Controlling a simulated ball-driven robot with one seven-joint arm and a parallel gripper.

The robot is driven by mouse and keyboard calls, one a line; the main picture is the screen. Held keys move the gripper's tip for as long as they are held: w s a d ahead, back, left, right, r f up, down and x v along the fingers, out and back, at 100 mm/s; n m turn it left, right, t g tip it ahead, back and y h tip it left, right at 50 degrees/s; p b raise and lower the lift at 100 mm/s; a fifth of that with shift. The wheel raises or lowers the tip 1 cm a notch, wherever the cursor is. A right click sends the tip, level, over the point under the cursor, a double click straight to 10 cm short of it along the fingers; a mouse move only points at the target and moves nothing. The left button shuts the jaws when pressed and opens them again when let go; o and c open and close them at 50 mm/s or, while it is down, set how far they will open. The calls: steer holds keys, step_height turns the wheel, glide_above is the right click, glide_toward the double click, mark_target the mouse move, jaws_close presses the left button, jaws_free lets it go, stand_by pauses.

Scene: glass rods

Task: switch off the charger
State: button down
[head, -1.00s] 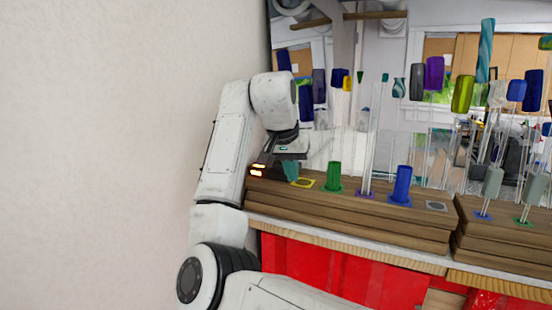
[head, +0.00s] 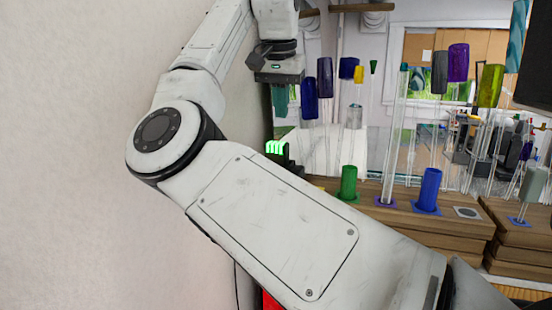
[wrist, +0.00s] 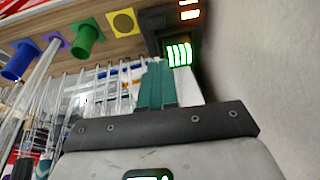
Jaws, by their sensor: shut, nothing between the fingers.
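The charger (head: 278,152) is a dark box at the left end of the wooden shelf, by the wall. Green lit bars show on its top in the head view. The wrist view shows the charger (wrist: 155,22) with the same green bars and orange-white lit bars on another face. My arm hides its lower part in the head view. My gripper (head: 280,112) has teal fingers, pressed together and empty, pointing down above the charger and apart from it. In the wrist view the gripper (wrist: 158,68) shows beside the green bars. I cannot make out a switch.
A green holder (head: 348,183) and a blue holder (head: 429,190) stand on the shelf right of the charger. Tall glass rods with coloured tops crowd the space behind and to the right. The pale wall (head: 80,130) closes off the left.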

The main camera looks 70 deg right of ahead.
steer(key=x, duration=0.9)
steer(key=a+x, duration=0.1)
steer(key=x, duration=0.4)
steer(key=shift+w+f, duration=0.1)
steer(key=shift+w, duration=0.15)
steer(key=shift+p, duration=0.4)
